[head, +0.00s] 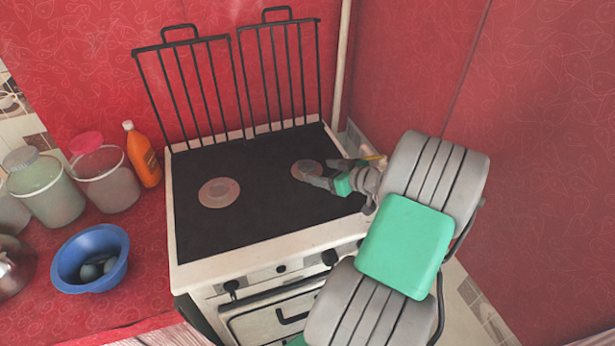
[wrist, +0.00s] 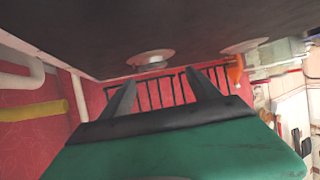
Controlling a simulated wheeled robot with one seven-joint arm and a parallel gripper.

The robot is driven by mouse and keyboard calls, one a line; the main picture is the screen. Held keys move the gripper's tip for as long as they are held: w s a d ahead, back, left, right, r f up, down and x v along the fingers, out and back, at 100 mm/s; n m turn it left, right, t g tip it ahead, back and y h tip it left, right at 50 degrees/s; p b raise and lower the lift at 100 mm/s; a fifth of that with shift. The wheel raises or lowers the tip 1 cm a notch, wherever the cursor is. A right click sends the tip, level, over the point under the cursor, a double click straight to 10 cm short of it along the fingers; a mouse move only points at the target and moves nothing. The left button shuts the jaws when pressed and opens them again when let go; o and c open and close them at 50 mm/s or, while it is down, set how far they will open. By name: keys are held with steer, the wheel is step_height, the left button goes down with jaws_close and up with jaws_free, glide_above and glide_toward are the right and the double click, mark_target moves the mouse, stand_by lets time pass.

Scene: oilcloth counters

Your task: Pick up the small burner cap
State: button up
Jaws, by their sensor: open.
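Two round burners with pale caps sit on the black stove top (head: 262,215). The right burner cap (head: 303,168) looks smaller than the left one (head: 219,192), and its right side is partly behind my gripper (head: 322,172). My gripper is open and empty, low over the stove top beside the right cap, with its fingers pointing toward it. In the wrist view the stove top hangs across the upper part. The nearer cap (wrist: 151,57) lies just past the two spread fingertips (wrist: 158,80), and the other burner (wrist: 246,45) is to the right. I cannot tell whether a finger touches the cap.
Black upright grates (head: 240,85) stand along the stove's back edge. An orange bottle (head: 143,155), lidded jars (head: 103,178) and a blue bowl (head: 90,258) stand on the red counter at left. A pale pipe (head: 341,65) and red wall close in behind and right.

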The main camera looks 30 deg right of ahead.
mark_target(307, 164)
steer(key=shift+s+d+f, duration=0.2)
steer(key=shift+d+f, duration=0.05)
steer(key=shift+d, duration=0.45)
steer(key=shift+t, duration=0.3)
steer(key=x, duration=0.2)
steer(key=p+x, duration=0.1)
steer(key=x, duration=0.2)
steer(key=p+x, duration=0.1)
steer(key=x, duration=0.1)
steer(key=shift+w+r, duration=0.15)
steer(key=shift+w, duration=0.2)
steer(key=shift+c, duration=0.2)
steer(key=c, duration=1.3)
